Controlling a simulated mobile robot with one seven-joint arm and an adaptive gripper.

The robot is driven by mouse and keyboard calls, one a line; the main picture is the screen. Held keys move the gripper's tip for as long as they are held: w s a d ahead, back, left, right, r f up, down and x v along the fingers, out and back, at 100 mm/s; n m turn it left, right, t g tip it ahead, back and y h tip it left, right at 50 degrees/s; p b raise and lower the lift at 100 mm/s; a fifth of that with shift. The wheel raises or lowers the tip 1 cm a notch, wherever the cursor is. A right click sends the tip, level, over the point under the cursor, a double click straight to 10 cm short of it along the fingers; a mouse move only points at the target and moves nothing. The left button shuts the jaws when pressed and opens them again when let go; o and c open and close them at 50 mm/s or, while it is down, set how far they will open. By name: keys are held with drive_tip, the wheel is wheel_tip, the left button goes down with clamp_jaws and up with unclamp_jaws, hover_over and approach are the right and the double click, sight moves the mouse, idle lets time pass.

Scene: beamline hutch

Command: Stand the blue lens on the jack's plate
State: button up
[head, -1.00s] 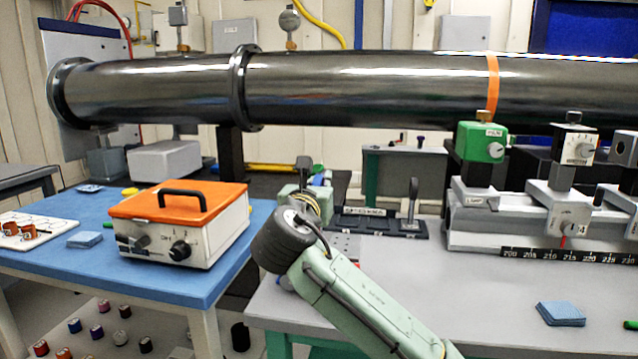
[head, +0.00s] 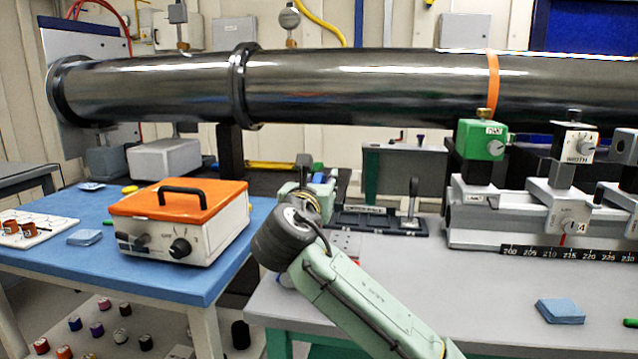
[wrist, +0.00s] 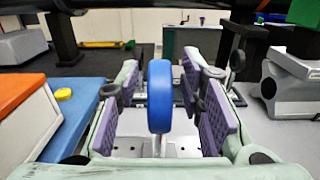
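The blue lens (wrist: 159,95) stands upright, seen edge-on, in the middle of the wrist view, on a thin pale post. Below it is a light metal plate with holes (wrist: 128,148); I cannot tell whether this is the jack's plate. My gripper (wrist: 168,105) is open, with one purple pad on each side of the lens and a gap showing on both sides. No jack is clearly visible.
An orange-topped box (head: 185,225) stands on the blue table (head: 135,278) at left. A rail with clamps (head: 500,235) is at right.

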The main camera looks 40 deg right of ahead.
drive_tip(key=b+v, duration=0.2)
drive_tip(key=v, duration=1)
drive_tip(key=shift+r, duration=0.1)
